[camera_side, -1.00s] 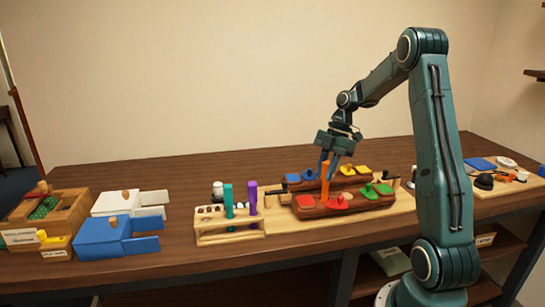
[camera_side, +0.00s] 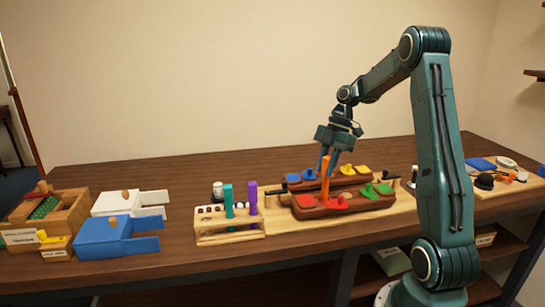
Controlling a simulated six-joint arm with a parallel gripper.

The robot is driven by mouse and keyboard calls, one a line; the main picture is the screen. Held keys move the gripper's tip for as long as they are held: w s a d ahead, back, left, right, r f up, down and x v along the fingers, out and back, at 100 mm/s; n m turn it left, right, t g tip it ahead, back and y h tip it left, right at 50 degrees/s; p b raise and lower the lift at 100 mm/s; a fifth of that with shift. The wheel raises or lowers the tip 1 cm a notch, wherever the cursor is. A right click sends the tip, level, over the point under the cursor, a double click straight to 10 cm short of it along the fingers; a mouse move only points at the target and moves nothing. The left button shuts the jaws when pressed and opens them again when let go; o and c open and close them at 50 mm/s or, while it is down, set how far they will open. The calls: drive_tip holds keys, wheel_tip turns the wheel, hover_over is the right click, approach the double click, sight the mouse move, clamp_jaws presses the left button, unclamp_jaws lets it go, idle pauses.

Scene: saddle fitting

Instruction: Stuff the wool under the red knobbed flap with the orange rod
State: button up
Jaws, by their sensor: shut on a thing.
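My gripper (camera_side: 327,164) is shut on the orange rod (camera_side: 325,181), which stands upright over the front brown saddle piece (camera_side: 322,211). The rod's lower end is at or just behind the red flaps; I cannot tell whether it touches. One red flap (camera_side: 305,200) lies at the left end of that piece. A red knobbed flap (camera_side: 337,202) lies just right of the rod's lower end. A small pale patch, perhaps wool (camera_side: 349,197), shows beside it, but it is too small to be sure.
Green flaps (camera_side: 376,189) lie at the piece's right end. Behind are blue (camera_side: 308,174) and yellow (camera_side: 361,169) flaps. A wooden rack (camera_side: 229,238) with teal and purple rods stands left. Blue (camera_side: 104,238) and white boxes and a wooden box are farther left. The back table is clear.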

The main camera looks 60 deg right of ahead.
drive_tip(key=shift+r, duration=3.2)
